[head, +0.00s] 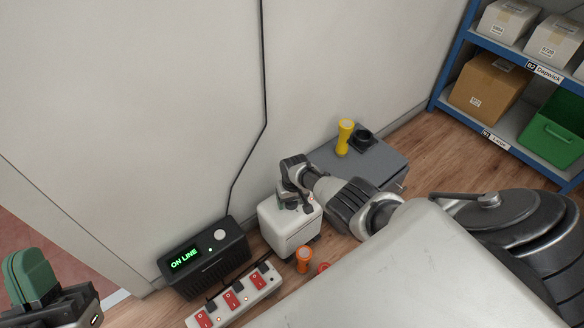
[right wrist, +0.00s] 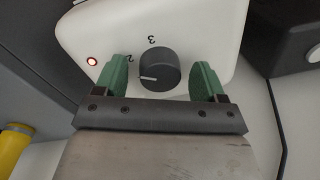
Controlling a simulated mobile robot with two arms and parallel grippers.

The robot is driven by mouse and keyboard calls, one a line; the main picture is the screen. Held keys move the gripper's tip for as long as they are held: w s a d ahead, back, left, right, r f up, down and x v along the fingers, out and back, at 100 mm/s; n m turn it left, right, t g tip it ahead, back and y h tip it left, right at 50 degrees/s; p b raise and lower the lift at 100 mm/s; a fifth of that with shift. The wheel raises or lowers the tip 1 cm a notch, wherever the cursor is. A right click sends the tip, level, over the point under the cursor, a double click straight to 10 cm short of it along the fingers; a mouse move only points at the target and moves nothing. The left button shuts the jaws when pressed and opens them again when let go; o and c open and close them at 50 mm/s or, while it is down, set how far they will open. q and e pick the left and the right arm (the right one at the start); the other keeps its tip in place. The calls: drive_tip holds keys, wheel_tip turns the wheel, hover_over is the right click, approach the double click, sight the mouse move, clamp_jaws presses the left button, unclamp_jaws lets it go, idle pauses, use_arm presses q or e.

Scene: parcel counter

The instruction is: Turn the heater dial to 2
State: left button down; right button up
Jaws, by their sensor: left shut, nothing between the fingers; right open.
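The white heater (head: 288,228) stands on the floor against the wall in the head view. My right gripper (head: 291,196) is at its top. In the right wrist view, the dark round dial (right wrist: 160,70) sits between the two green fingers of my open right gripper (right wrist: 163,78). Small gaps show between the dial and the fingers. The dial's white mark points left in this view. A "2" shows at its upper left and a "3" above it; other numbers are hidden. A red lamp (right wrist: 92,61) glows beside the dial. My left gripper (head: 32,278) is shut and empty at the lower left.
A black box reading "ON LINE" (head: 205,258) and a power strip with red switches (head: 235,297) are left of the heater. An orange can (head: 304,260) stands in front. A grey case (head: 370,163) bearing a yellow flashlight (head: 344,137) is behind my right arm.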

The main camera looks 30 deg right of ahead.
wheel_tip(320, 180, up, 3)
drive_tip(key=p, duration=0.2)
drive_tip(key=shift+d+p, duration=0.1)
drive_tip(key=shift+p, duration=0.2)
use_arm(q)
drive_tip(key=w+a+f+g+y+p, duration=0.1)
drive_tip(key=w+f+g+y+p, duration=0.2)
drive_tip(key=f+g, duration=0.8)
use_arm(e)
wheel_tip(320, 180, up, 3)
drive_tip(key=shift+f+b, duration=0.2)
drive_tip(key=shift+b, duration=0.3)
wheel_tip(320, 180, up, 3)
drive_tip(key=shift+d+f+p, duration=0.15)
drive_tip(key=shift+p, duration=0.85)
use_arm(q)
drive_tip(key=s+a+f+n+g+y+p, duration=0.1)
drive_tip(key=s+a+f+g+y, duration=0.3)
drive_tip(key=s+f+g, duration=0.4)
drive_tip(key=shift+s+a+f+g+p, duration=0.15)
drive_tip(key=shift+s+a+g+p, duration=0.15)
drive_tip(key=shift+s+g, duration=0.9)
use_arm(e)
drive_tip(key=shift+s+r, duration=0.1)
drive_tip(key=shift+r, duration=1.1)
use_arm(q)
drive_tip(key=shift+w, duration=0.1)
